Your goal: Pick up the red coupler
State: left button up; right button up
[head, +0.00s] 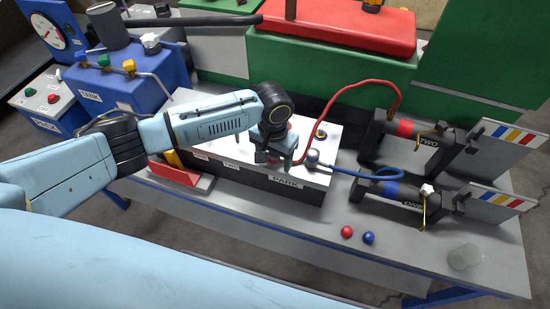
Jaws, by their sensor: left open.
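My left gripper points down over the right part of this box, right at the hose end. Its jaws are open; I cannot tell whether they are around the coupler or beside it. A grey coupler (312,158) on the blue hose (350,173) stands just right of the gripper. My right gripper is not in view.
A blue tank (125,80) and a green machine with a red top (340,25) stand behind.

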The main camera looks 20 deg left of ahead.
pick_arm(q)
jog(key=shift+r, duration=0.1)
jog(key=c, duration=1.4)
